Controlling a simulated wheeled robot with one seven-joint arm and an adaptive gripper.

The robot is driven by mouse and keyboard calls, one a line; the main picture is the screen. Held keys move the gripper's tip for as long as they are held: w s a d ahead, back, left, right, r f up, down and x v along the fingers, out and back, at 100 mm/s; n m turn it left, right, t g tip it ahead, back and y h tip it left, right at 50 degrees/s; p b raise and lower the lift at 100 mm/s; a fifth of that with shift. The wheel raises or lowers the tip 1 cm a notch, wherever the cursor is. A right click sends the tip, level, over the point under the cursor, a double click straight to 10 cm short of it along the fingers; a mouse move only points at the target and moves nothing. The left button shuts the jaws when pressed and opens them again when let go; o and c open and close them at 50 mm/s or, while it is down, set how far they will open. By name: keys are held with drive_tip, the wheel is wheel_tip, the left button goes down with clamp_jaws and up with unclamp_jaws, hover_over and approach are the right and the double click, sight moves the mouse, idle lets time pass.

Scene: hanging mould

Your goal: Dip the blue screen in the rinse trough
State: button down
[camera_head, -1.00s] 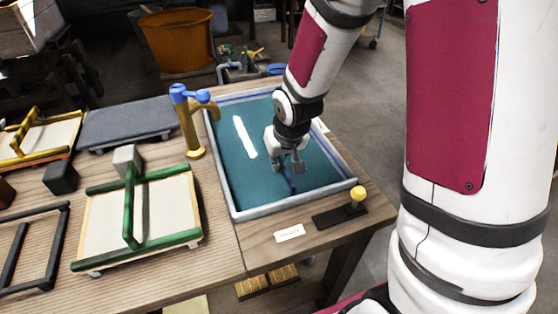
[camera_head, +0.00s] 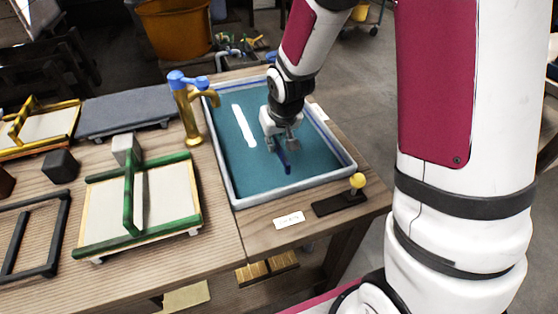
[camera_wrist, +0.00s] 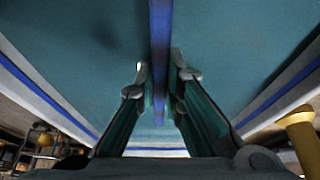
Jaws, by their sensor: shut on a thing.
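The rinse trough (camera_head: 345,176) is a grey-rimmed basin of teal water on the right part of the table. My gripper (camera_head: 283,146) is over the middle of it, pointing down close to the water. It is shut on the blue bar of the blue screen (camera_head: 286,163). In the wrist view this blue bar (camera_wrist: 160,55) runs between my two fingers (camera_wrist: 160,85). The rest of the screen is hidden or cannot be told apart under the teal surface. Blue stripes run inside the trough's rim; I cannot tell whether they belong to the screen.
A brass tap with blue handles (camera_head: 188,108) stands at the trough's left edge. A yellow-knobbed lever (camera_head: 357,182) and a white label (camera_head: 289,220) are in front. A green screen (camera_head: 165,205), a black frame (camera_head: 40,235) and a grey pad (camera_head: 125,108) lie to the left.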

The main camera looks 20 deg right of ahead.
drive_tip(key=shift+s, duration=1.45)
drive_tip(key=shift+w, duration=0.1)
drive_tip(key=shift+w, duration=1.4)
drive_tip(key=shift+s, duration=0.15)
drive_tip(key=shift+s, duration=1.35)
wheel_tip(320, 180, up, 11)
drive_tip(key=p, duration=0.9)
